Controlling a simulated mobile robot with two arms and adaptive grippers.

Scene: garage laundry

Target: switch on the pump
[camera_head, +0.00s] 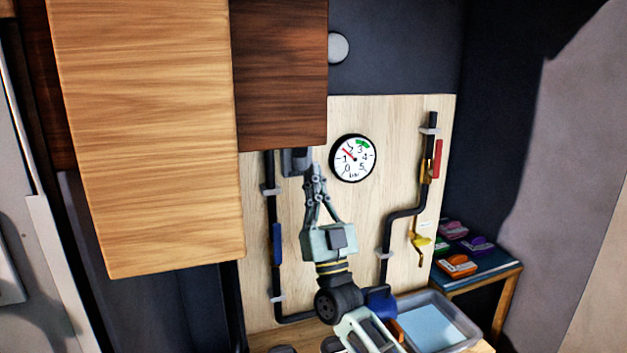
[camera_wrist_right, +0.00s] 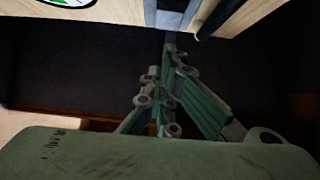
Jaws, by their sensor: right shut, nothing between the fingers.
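My right gripper (camera_head: 314,172) points up in front of the pale wooden wall panel, shut and empty. Its fingertips are at the right side of a grey box (camera_head: 293,161) on the panel, below the dark cabinet; I cannot tell whether they touch it. The box's front is partly hidden. In the right wrist view the closed fingers (camera_wrist_right: 169,48) end just below a grey part (camera_wrist_right: 172,18). A round gauge (camera_head: 353,158) hangs to the right, its red needle near 1. A blue body (camera_head: 380,301), perhaps the pump, is partly hidden by my right arm. My left gripper is not in view.
Wooden cabinets (camera_head: 150,130) hang close on the left and above. Black pipes (camera_head: 273,210) run down the panel, with a brass valve (camera_head: 426,170) on the right. A clear tub (camera_head: 465,326) stands below. A small table (camera_head: 490,268) holds several coloured brushes.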

